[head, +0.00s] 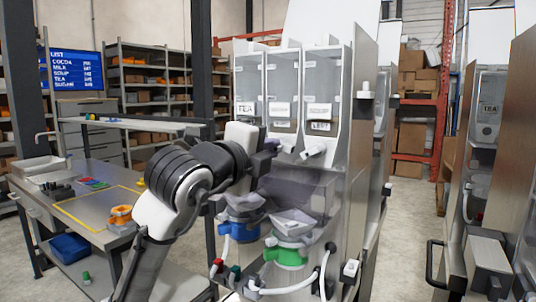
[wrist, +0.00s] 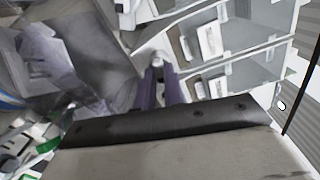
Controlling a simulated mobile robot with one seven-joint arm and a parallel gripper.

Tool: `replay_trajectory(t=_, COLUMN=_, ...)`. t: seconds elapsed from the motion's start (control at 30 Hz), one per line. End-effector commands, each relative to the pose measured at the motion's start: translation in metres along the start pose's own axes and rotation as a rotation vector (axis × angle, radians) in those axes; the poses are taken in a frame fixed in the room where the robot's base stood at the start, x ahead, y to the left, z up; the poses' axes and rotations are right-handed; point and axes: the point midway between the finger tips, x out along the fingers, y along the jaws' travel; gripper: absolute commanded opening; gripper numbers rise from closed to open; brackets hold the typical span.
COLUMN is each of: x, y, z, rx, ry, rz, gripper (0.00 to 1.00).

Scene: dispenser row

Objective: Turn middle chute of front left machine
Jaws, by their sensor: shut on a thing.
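The front left machine (head: 345,150) is a grey cabinet with three clear-fronted bins side by side, the left one labelled TEA (head: 246,108). The middle chute (head: 287,143) is a short white spout under the middle bin. My gripper (head: 272,146) is at its left side, shut on it. In the wrist view my gripper's dark purple fingers (wrist: 161,82) close around a small white end (wrist: 158,61), partly hidden by them. The right chute (head: 313,152) is free and points down to the left. My arm hides the left chute.
Below the chutes are a clear sloping guard (head: 300,185), a blue-collared funnel (head: 240,230) and a green-collared funnel (head: 288,255), with white hoses around them. A metal work table (head: 85,205) stands at left. Another machine (head: 488,120) stands at right across an open aisle.

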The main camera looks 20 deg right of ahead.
Motion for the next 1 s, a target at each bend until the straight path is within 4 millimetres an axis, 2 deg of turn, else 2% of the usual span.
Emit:
replay_trajectory(t=0.4, x=-0.0002, y=0.0014, z=0.0004, rx=0.265, ry=-0.001, rz=0.001, gripper=0.00)
replay_trajectory(t=1.0, x=0.0001, y=0.0011, z=0.0000, rx=0.337, ry=0.000, rz=0.000, gripper=0.00)
